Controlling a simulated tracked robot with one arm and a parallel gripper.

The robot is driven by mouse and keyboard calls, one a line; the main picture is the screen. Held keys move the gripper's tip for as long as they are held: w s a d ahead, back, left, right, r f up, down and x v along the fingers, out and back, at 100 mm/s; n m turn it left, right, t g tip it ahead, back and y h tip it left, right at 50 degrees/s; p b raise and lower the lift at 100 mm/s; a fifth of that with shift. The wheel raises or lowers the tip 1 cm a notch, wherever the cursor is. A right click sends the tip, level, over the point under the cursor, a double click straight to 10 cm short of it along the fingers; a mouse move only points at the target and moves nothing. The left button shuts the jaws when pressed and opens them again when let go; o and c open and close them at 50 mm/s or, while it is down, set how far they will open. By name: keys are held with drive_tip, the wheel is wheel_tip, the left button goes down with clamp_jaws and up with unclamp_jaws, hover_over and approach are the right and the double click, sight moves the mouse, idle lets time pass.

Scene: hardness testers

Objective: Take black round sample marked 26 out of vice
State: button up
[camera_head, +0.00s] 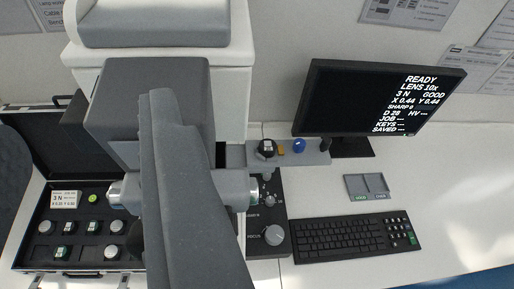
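I cannot make out the black round sample marked 26 or the vice for certain. A large grey link of my own arm covers the middle of the picture and hides the front of the hardness tester (150,95). A small black round thing with a white mark (266,148) sits on a grey ledge just right of the arm. Its mark is too small to read, so I cannot tell whether it is the sample. My gripper's fingers do not show; the arm link blocks that area.
An orange piece and a blue round piece (299,146) share the grey ledge. A monitor (350,100) reads READY. A keyboard (350,238), a small grey tray (366,187) and a knob panel (270,215) are at right. An open black case (50,160) holds several small pieces at left.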

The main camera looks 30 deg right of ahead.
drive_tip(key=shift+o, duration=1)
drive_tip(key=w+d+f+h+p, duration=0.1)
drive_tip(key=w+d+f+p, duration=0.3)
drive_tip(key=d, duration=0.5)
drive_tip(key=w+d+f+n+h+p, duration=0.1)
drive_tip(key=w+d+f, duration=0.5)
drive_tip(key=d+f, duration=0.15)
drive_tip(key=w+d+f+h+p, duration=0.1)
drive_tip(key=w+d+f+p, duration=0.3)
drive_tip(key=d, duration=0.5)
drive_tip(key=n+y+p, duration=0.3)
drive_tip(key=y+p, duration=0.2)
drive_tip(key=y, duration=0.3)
approach(274, 151)
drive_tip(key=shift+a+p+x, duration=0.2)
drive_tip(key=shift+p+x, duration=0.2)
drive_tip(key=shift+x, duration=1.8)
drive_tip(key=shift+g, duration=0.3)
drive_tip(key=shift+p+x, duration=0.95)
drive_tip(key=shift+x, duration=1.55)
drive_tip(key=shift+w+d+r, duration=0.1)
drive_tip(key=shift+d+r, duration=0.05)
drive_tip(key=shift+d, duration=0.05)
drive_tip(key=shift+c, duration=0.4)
